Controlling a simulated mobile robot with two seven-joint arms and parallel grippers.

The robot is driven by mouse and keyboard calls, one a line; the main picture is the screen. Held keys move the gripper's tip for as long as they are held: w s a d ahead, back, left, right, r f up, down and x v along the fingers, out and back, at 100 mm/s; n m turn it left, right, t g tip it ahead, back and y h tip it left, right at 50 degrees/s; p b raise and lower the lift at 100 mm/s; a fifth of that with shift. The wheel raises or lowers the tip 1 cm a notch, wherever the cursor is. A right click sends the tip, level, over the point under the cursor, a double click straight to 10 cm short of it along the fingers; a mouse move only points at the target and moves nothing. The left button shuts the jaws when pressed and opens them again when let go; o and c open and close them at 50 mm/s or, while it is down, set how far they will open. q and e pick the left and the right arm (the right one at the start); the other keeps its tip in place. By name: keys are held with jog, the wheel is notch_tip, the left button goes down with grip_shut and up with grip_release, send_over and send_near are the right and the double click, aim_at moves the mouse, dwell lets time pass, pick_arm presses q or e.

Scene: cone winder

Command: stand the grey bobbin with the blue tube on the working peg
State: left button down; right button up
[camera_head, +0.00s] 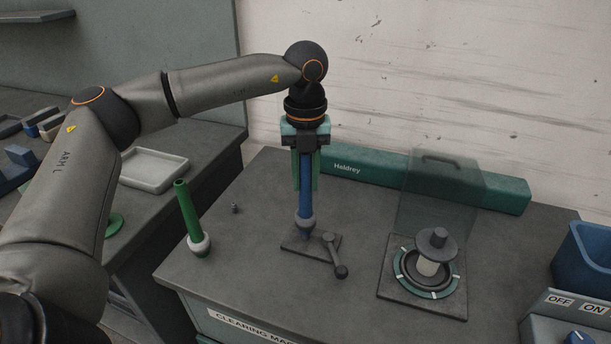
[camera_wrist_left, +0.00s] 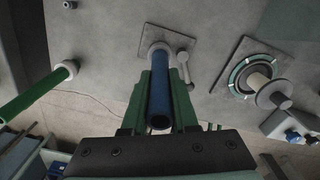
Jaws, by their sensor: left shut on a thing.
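The grey bobbin with the blue tube (camera_head: 306,193) stands upright in my left gripper (camera_head: 306,172), which is shut on the tube. Its grey bulb end points down over a dark square plate (camera_head: 294,240) with a lever (camera_head: 335,258). I cannot tell whether the bulb touches the plate or hangs just above it. Any peg under the bobbin is hidden by it. In the left wrist view the blue tube (camera_wrist_left: 161,100) lies between the green fingers, with the pale bulb (camera_wrist_left: 158,50) over the plate (camera_wrist_left: 185,42). My right gripper is not in view.
A white bobbin with a green tube (camera_head: 188,210) stands left, near a small metal stub (camera_head: 235,208). A dark plate with a ringed winder unit (camera_head: 428,270) and clear guard (camera_head: 440,190) stands right. A green Haldrey beam (camera_head: 400,180) runs behind. A blue bin (camera_head: 585,265) is far right.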

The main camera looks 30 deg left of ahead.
pick_arm(q)
jog(key=shift+f, duration=0.15)
jog(key=shift+f+b, duration=0.5)
jog(key=shift+f, duration=0.25)
jog(key=shift+f, duration=0.35)
dwell(0.4)
jog(key=c, duration=0.6)
grip_release()
